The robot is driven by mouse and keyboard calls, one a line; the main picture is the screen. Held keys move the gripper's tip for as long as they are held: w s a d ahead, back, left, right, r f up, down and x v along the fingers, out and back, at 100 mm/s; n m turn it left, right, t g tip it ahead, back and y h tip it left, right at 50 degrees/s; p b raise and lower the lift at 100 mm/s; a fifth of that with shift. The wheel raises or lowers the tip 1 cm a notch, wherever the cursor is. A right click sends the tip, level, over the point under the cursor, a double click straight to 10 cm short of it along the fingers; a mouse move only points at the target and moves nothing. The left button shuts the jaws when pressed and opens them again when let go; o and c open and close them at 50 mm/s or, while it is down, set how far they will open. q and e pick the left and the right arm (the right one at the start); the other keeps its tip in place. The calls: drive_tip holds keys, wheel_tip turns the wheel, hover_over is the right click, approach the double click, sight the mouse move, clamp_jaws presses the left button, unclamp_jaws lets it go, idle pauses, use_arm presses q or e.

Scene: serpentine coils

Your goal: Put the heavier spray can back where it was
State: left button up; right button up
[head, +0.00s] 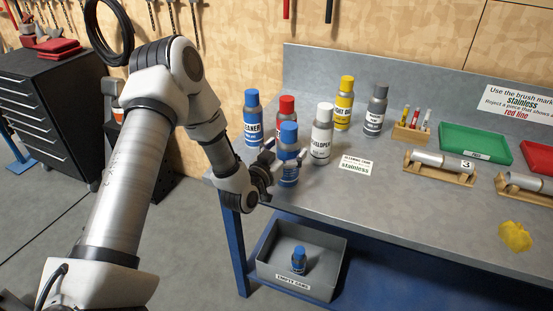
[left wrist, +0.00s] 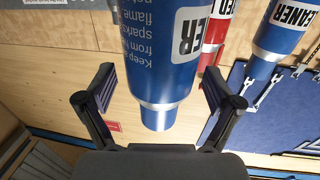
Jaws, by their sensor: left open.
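A blue spray can (head: 289,171) stands upright near the front left of the bench. My left gripper (head: 285,154) is open with its fingers on either side of this can. In the left wrist view the can (left wrist: 180,60) shows between the open fingers (left wrist: 160,88), with visible gaps on both sides. A second blue cleaner can (head: 253,120) stands behind it, by the back left edge; it also shows in the left wrist view (left wrist: 280,35). I cannot tell which can is heavier. My right gripper is not in view.
Close behind stand a red can (head: 286,107), a white can (head: 322,135), a yellow can (head: 345,104) and a grey can (head: 375,112). A label card (head: 355,166) lies to the right. A grey empty-cans bin (head: 320,288) below holds a small blue can (head: 299,260).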

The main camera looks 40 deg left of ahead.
use_arm(q)
drive_tip(key=s+b, duration=0.2)
drive_tip(key=s, duration=0.9)
drive_tip(key=s+d+f+m+g+h, duration=0.1)
drive_tip(key=s+d+f+g, duration=0.3)
drive_tip(key=f, duration=0.3)
drive_tip(key=s+d+f+g+h, duration=0.1)
drive_tip(key=s+d+f+g, duration=0.25)
drive_tip(key=f, duration=0.45)
drive_tip(key=s+d+f+m+g+h, duration=0.1)
drive_tip(key=s+d+f+g, duration=0.25)
drive_tip(key=f, duration=0.35)
drive_tip(key=s+d+f+g, duration=0.1)
drive_tip(key=s+f+g, duration=0.2)
drive_tip(key=s, duration=0.4)
drive_tip(key=s+d+f+n+g+y, duration=0.1)
drive_tip(key=s+f+g, duration=0.3)
drive_tip(key=s, duration=0.3)
drive_tip(key=shift+s+d+f, duration=0.25)
drive_tip(key=shift+d+f, duration=0.05)
drive_tip(key=shift+d, duration=0.1)
drive_tip(key=shift+w, duration=0.1)
